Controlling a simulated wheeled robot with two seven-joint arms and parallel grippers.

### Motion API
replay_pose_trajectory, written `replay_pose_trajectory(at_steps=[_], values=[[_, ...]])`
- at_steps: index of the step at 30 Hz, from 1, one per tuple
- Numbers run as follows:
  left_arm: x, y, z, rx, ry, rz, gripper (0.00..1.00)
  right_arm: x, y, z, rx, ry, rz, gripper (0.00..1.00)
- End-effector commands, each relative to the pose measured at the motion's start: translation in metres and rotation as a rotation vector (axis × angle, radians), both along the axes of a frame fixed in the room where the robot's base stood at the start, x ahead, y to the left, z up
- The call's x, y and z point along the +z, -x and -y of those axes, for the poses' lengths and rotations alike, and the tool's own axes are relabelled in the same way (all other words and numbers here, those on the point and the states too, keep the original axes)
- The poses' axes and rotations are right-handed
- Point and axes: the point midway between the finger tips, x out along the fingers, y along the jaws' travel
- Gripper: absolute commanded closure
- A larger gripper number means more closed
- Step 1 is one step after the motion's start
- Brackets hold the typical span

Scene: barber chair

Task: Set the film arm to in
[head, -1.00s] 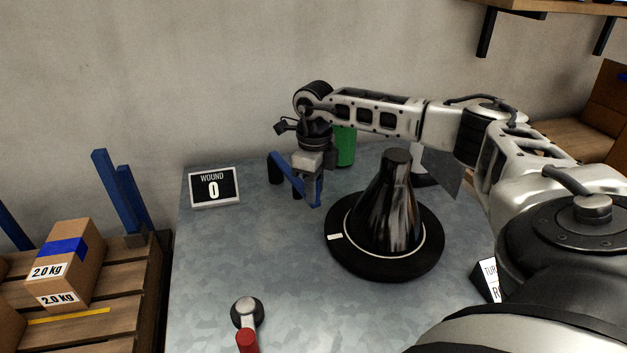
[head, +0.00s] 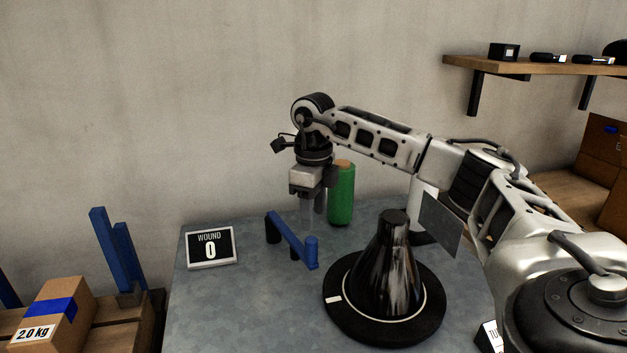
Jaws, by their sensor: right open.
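The film arm (head: 287,236) is a blue bar on a dark post at the back of the grey table, with an upright blue knob (head: 311,252) at its near right end. That end lies close to the black cone on its round turntable (head: 341,317). My right gripper (head: 313,215) is open and empty, pointing down above and just behind the bar, apart from the knob as far as I can see. A green film roll (head: 341,195) stands behind the gripper. My left gripper is not in view.
A sign (head: 210,247) reading "WOUND 0" stands left of the film arm. The black cone (head: 388,270) rises on the turntable at the right. A grey plate (head: 440,224) stands behind it. The front left tabletop is clear.

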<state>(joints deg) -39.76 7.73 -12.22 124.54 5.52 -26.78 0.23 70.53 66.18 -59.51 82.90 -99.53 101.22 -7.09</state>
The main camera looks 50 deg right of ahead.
Motion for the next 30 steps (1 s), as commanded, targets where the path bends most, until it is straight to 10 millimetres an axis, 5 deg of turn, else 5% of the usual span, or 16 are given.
replay_pose_trajectory(at_steps=[3, 10, 30], values=[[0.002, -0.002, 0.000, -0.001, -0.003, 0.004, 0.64, 0.029, -0.001, -0.001, 0.001, -0.001, 0.005, 0.53], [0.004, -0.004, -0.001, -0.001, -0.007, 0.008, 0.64, 0.060, 0.000, 0.000, -0.001, 0.000, 0.002, 0.53], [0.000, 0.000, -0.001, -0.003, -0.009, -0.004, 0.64, 0.066, 0.000, 0.000, -0.001, 0.001, 0.000, 0.53]])
